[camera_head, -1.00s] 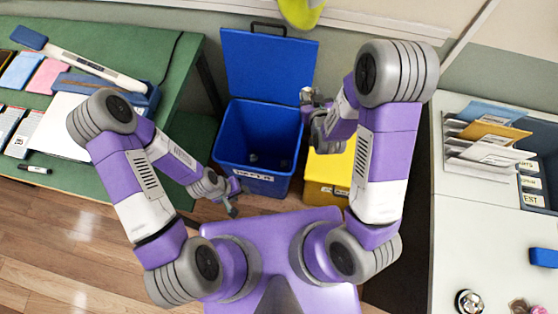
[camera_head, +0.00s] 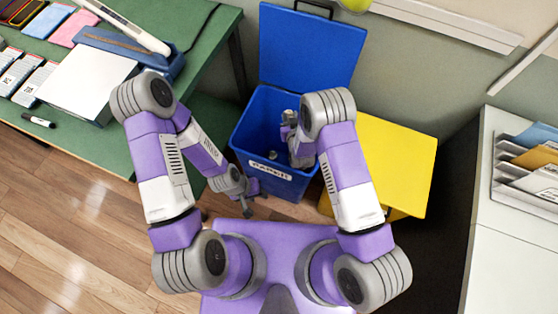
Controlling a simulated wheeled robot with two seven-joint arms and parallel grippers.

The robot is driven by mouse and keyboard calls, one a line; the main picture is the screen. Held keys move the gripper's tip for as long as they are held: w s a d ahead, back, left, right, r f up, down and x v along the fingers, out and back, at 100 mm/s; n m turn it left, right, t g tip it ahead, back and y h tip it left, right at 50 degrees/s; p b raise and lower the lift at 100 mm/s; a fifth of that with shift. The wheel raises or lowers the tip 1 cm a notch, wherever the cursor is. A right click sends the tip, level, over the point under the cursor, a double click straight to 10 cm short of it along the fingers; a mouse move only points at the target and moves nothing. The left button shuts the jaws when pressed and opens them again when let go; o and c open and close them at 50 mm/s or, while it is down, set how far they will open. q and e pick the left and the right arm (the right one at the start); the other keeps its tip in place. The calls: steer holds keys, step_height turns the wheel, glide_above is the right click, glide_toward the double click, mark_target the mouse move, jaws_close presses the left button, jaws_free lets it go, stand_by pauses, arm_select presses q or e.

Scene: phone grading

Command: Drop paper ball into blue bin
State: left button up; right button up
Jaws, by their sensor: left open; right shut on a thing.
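The blue bin (camera_head: 243,140) stands open on the floor, its lid (camera_head: 310,50) tipped up at the back and a white "PAPER" label (camera_head: 270,170) on its front. My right gripper (camera_head: 289,119) is over the right part of the bin's opening. It is shut on a small greyish thing, seemingly the paper ball, which is mostly hidden by the gripper. My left gripper (camera_head: 250,198) is open and empty, low in front of the bin.
A yellow bin (camera_head: 400,160) with a closed top stands right of the blue bin. A green table (camera_head: 110,155) at the left holds a white box (camera_head: 85,80), a marker (camera_head: 38,120) and phones. A white counter (camera_head: 510,260) with a file rack (camera_head: 525,165) is at the right.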

steer(key=shift+f+b, duration=1.55)
steer(key=shift+f, duration=1.2)
arm_select(q)
step_height(320, 180, down, 3)
steer(key=shift+f, duration=0.15)
arm_select(e)
steer(key=o, duration=1.1)
steer(key=shift+c, duration=0.2)
steer(key=shift+s+r, duration=0.1)
